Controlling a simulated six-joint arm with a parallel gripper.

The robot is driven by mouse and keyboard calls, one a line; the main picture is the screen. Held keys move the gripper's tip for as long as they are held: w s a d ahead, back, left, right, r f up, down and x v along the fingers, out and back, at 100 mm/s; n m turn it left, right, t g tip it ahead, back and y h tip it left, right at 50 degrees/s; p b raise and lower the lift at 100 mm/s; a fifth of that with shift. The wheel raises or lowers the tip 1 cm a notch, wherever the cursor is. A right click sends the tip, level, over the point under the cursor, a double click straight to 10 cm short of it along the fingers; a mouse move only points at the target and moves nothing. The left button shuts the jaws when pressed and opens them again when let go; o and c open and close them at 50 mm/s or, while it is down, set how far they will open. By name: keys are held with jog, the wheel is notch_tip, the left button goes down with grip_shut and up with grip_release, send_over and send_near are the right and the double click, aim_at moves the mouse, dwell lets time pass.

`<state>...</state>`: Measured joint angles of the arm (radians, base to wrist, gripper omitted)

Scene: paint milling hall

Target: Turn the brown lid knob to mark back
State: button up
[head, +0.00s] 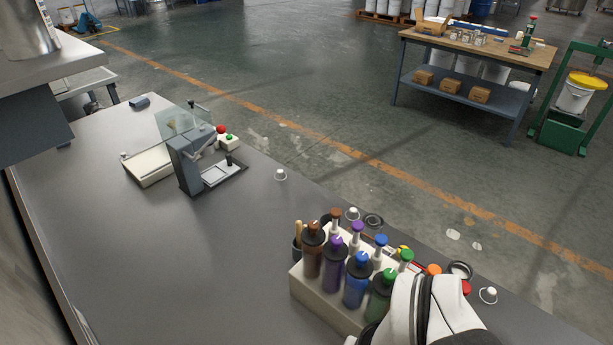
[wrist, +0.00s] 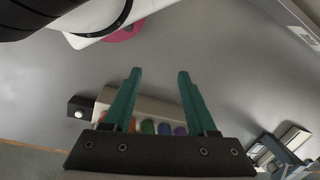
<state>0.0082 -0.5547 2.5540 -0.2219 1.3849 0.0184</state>
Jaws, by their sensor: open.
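The brown lid knob (head: 314,227) tops the dark brown bottle at the left end of the front row in a pale rack (head: 325,302). Its pointing direction is too small to tell. A smaller brown-capped piece (head: 336,214) stands behind it. In the wrist view my gripper (wrist: 160,73) is open, with two teal fingers apart and nothing between them. The rack's pale edge (wrist: 155,105) shows beyond the fingers, with several coloured caps; the brown knob cannot be made out there. In the head view my white arm covers the rack's right end, and the fingers are hidden.
Purple (head: 335,246), blue (head: 360,261) and green (head: 388,277) lidded bottles stand close beside the brown one. A cup with a wooden handle (head: 298,232) touches or nearly touches the rack's left. A grey press (head: 195,160) stands farther back.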

jog(key=w+r+m, duration=0.3)
jog(key=w+r, duration=0.3)
jog(key=w, duration=0.1)
notch_tip(320, 180, up, 11)
jog(key=m+h, duration=0.2)
jog(key=m, duration=1.3)
send_over(313, 224)
notch_tip(313, 224, down, 15)
jog(key=shift+f, duration=0.15)
grip_shut()
